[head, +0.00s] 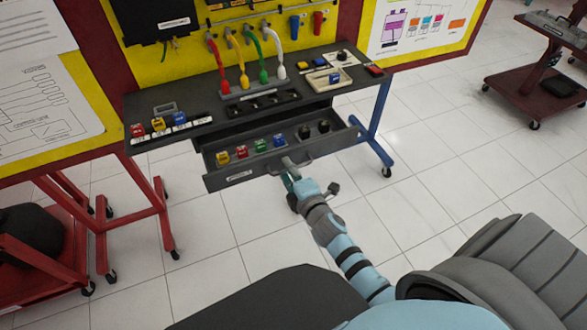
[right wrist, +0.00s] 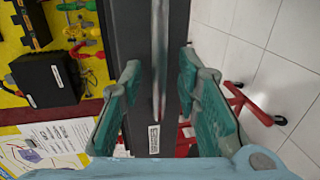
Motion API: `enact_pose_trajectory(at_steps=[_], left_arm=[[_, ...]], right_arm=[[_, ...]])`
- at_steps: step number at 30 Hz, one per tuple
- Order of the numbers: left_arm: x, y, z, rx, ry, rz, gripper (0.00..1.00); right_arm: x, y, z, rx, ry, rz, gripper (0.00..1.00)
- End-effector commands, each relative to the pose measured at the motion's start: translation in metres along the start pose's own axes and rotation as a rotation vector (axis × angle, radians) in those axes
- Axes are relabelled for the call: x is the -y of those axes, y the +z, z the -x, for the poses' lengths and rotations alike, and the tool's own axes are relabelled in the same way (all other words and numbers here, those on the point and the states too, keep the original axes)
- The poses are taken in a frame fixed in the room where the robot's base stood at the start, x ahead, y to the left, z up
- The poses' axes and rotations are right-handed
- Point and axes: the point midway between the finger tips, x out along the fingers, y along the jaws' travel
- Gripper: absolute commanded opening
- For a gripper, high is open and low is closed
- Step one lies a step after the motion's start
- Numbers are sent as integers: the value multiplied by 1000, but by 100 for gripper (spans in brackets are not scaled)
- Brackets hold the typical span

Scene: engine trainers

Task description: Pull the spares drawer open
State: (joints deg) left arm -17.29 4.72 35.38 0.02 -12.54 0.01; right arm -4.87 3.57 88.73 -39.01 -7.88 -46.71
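The spares drawer (head: 222,174) is a dark grey tray under the bench top. It stands pulled out toward me, with several coloured spares in it. Its bar handle (head: 297,162) is on the front, and the handle also shows in the right wrist view (right wrist: 158,60). My right gripper (head: 290,174) is at the handle. In the right wrist view its teal fingers (right wrist: 160,95) are apart, one on each side of the bar, with gaps showing. Whether any finger part touches the handle cannot be told. My left gripper is not in view.
The bench top (head: 225,118) carries coloured connectors and a rack of coloured hoses (head: 245,75). A blue bench leg (head: 373,125) stands right of the drawer. Red stands (head: 100,215) are at the left.

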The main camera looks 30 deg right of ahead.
Motion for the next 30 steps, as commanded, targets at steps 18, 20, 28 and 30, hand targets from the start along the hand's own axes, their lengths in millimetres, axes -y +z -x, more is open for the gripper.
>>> enact_pose_trajectory(at_steps=[18, 20, 28, 30], left_arm=[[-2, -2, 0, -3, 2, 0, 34], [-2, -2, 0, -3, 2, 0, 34], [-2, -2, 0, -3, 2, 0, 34], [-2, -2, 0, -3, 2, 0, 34]], right_arm=[[0, 0, 116, 0, -1, 2, 30], [0, -1, 116, 0, 0, 1, 30], [0, -1, 115, 0, 0, 1, 30], [0, -1, 115, 0, 0, 1, 30]])
